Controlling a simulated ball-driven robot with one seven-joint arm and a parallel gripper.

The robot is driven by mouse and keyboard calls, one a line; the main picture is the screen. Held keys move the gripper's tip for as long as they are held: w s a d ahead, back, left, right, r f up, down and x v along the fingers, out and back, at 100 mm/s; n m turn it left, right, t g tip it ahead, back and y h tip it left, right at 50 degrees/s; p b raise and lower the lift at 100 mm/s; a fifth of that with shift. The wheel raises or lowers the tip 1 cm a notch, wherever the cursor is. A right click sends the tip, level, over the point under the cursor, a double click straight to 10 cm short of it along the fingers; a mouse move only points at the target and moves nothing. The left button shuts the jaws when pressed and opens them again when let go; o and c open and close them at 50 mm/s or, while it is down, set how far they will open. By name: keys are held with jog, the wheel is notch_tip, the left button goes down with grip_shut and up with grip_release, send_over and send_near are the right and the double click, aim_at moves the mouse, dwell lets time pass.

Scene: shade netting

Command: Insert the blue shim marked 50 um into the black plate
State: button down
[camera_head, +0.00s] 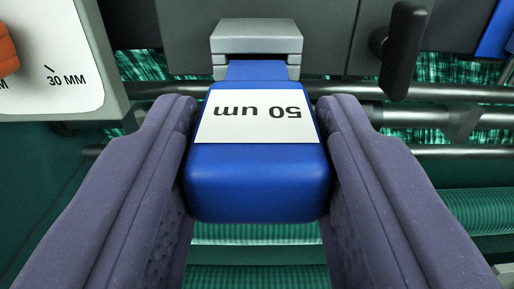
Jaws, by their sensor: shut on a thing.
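The blue shim (258,185) has a thick blue handle with a white label reading "50 um", upside down in the picture. My gripper (257,140) is shut on the handle, with one purple finger on each side. The shim's narrower blue end (257,71) reaches to the opening of a light grey bracket (257,36) on the dark plate (185,35). The tip is out of sight at the bracket, and I cannot tell how deep it sits.
A white panel marked "30 MM" (62,60) with an orange knob (7,52) is at the upper left. A black handle (402,38) sticks out at the right. Metal rods (450,92) and green netting (455,70) lie behind. Another blue part (497,32) shows at the upper right edge.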

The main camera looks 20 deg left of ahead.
aim_at(256, 96)
jog(key=shift+b+x, duration=0.3)
jog(key=shift+x, duration=0.5)
dwell(0.8)
jog(key=shift+x, duration=0.8)
jog(key=shift+w, duration=0.15)
jog(key=shift+w+a, duration=0.25)
jog(key=shift+w, duration=0.35)
jog(key=c, duration=0.5)
grip_release()
jog(key=shift+c, duration=0.2)
jog(key=v, duration=0.8)
